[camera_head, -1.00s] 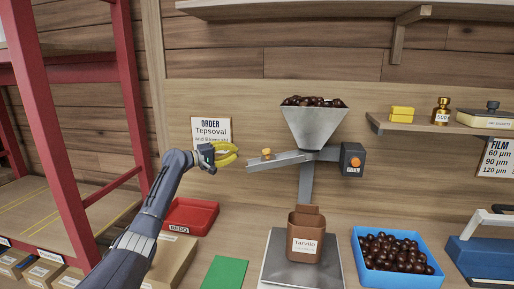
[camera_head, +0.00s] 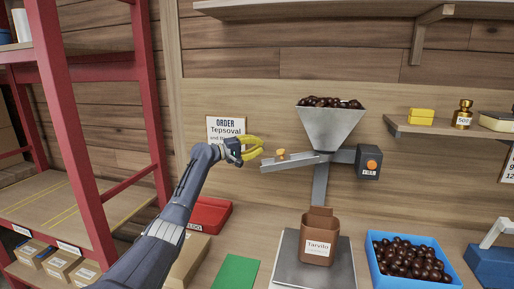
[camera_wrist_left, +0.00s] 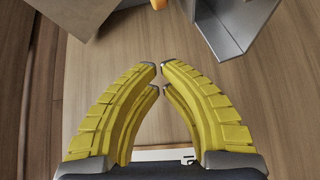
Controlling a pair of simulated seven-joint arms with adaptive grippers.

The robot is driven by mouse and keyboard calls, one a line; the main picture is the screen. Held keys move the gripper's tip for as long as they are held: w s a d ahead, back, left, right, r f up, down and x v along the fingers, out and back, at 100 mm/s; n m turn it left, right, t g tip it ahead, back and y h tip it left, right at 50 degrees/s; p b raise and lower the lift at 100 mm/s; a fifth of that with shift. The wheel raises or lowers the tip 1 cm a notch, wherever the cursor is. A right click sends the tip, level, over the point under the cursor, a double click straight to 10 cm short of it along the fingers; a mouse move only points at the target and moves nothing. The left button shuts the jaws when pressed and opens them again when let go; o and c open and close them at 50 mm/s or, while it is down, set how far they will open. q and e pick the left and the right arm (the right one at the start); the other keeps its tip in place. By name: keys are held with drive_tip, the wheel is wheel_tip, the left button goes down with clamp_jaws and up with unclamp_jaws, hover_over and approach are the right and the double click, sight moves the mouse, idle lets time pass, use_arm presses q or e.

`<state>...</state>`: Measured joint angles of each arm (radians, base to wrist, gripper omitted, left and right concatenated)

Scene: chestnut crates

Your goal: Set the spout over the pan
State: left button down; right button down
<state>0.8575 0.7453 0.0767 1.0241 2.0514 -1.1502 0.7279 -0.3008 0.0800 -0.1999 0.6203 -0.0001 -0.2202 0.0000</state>
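The spout is a grey chute (camera_head: 296,164) with an orange knob (camera_head: 281,155) on top. It hangs below the metal hopper (camera_head: 330,125) and points left. The grey scale pan (camera_head: 287,272) lies below, right of the spout's free end, with a brown Tarvilo pouch (camera_head: 319,240) upright on it. My left gripper (camera_head: 262,149) is just left of and slightly above the spout's free end, apart from it as far as I can see. Its yellow fingers (camera_wrist_left: 160,67) are empty, with a narrow gap between the tips. My right gripper is out of view.
A blue crate of chestnuts (camera_head: 408,244) stands right of the pan. A green mat (camera_head: 236,272) and a red tray (camera_head: 210,215) lie to the left. A grey motor box (camera_head: 368,163) sits at the spout's right. An order card (camera_head: 225,128) is on the wall behind my gripper.

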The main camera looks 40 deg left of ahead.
use_arm(q)
drive_tip(key=w+d, duration=0.3)
drive_tip(key=d, duration=0.2)
drive_tip(key=shift+d, duration=0.4)
idle(0.5)
drive_tip(key=shift+w+f, duration=0.1)
drive_tip(key=shift+d, duration=0.1)
idle(0.3)
